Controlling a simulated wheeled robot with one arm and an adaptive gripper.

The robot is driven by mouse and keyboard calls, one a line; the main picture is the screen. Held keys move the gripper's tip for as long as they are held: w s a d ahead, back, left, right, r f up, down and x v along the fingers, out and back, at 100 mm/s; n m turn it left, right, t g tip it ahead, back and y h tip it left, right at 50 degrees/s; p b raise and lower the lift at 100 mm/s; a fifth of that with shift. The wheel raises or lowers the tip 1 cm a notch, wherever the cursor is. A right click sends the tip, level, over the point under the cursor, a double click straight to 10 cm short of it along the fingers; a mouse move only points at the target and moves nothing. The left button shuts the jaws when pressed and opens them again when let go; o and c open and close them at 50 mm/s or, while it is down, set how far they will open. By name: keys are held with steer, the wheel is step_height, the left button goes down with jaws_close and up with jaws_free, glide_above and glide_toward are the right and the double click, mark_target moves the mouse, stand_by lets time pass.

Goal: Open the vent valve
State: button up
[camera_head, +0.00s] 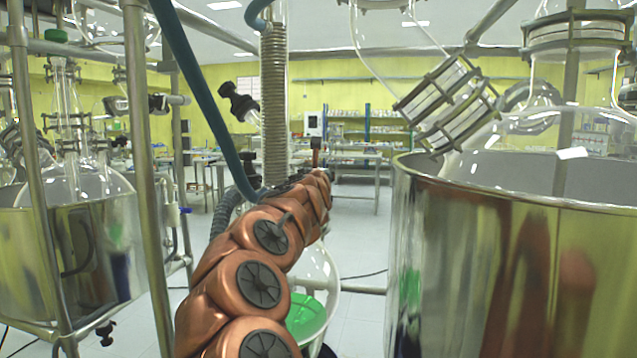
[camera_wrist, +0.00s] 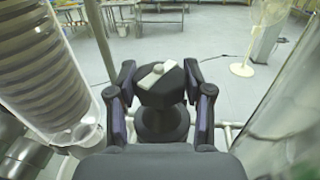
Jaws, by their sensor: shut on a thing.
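In the wrist view a black round knob (camera_wrist: 161,88), which I take to be the vent valve, has a pale flat bar with a small round nub across its top. The bar lies slanted, its right end higher in the picture. My gripper (camera_wrist: 159,80) has one dark finger on each side of the knob and is shut on it. A black flanged body shows below the knob. In the head view my arm covers the gripper and the held knob. Another black knob (camera_head: 238,102) sticks out left of the coiled condenser there.
A ribbed glass column (camera_wrist: 45,75) stands close on the left in the wrist view. In the head view a large steel bath (camera_head: 500,270) stands close on the right, and a flask with green liquid (camera_head: 309,310) is below my arm. Metal posts (camera_head: 146,180) stand left.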

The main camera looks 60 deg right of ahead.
steer(key=shift+s+f+n+t+y+b, duration=0.1)
steer(key=shift+f+n+t+y+b, duration=0.05)
steer(key=shift+n+t+y+b, duration=1.3)
steer(key=n+t+y, duration=0.2)
steer(key=t+y, duration=0.1)
steer(key=shift+d+r+n+b, duration=0.1)
steer(key=shift+r+n+b, duration=0.15)
steer(key=shift+b, duration=0.15)
steer(key=shift+n+t+y, duration=0.85)
steer(key=shift+n+y, duration=0.15)
steer(key=shift+y, duration=0.25)
steer(key=o, duration=0.9)
steer(key=shift+o, duration=0.2)
steer(key=shift+f, duration=0.15)
